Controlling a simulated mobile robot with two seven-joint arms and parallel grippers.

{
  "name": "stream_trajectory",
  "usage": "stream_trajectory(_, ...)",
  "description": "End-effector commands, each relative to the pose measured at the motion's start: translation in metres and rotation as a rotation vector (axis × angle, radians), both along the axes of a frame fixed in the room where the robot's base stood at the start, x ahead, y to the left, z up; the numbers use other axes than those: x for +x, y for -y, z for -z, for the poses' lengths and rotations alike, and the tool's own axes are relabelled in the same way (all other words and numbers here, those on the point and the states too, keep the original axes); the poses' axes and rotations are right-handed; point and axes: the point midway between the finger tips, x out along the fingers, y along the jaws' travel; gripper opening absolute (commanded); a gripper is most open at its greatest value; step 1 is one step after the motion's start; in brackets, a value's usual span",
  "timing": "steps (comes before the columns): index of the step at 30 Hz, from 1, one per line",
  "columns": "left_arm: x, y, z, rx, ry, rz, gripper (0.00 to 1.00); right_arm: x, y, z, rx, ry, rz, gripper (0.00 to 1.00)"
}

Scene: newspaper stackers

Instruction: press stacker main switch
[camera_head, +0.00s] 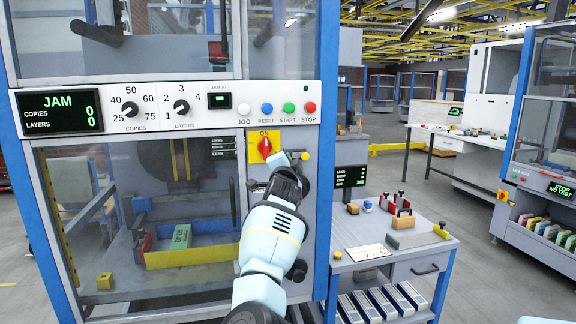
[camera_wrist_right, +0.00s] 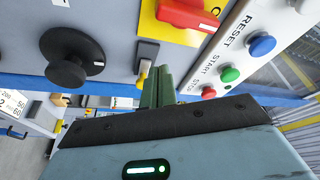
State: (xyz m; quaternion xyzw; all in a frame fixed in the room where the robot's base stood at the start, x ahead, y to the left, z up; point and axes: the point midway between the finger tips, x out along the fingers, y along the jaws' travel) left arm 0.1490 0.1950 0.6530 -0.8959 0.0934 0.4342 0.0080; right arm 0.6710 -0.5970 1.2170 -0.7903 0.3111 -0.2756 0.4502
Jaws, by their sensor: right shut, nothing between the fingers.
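The stacker main switch (camera_head: 264,147) is a red rotary knob on a yellow plate marked ON, below the control panel. In the right wrist view the red knob (camera_wrist_right: 187,14) and its yellow plate (camera_wrist_right: 163,36) are at the top, partly cut off. My right gripper (camera_head: 294,158) is just right of and slightly below the plate. Its shut, empty fingers (camera_wrist_right: 158,88) show beside a small yellow-tipped lever (camera_wrist_right: 144,72), below the yellow plate in the picture. I cannot tell whether they touch anything. My left gripper is not in view.
The panel has a JAM display (camera_head: 58,110), two dials and JOG, RESET, START and STOP buttons (camera_head: 309,107). A black round knob (camera_wrist_right: 70,58) sticks out near my fingers. A window with a green bundle (camera_head: 181,237) is left. A workbench (camera_head: 400,258) with blocks stands right.

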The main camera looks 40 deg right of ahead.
Motion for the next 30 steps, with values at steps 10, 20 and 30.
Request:
stream_trajectory(10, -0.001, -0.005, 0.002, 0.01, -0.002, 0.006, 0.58, -0.032, -0.039, 0.0, 0.001, 0.002, -0.001, 0.0)
stream_trajectory(20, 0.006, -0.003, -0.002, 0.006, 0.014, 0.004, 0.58, -0.045, -0.055, 0.0, 0.0, 0.0, 0.001, 0.0)
stream_trajectory(30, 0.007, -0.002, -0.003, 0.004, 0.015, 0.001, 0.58, -0.045, -0.055, -0.001, 0.0, 0.001, 0.001, 0.0)
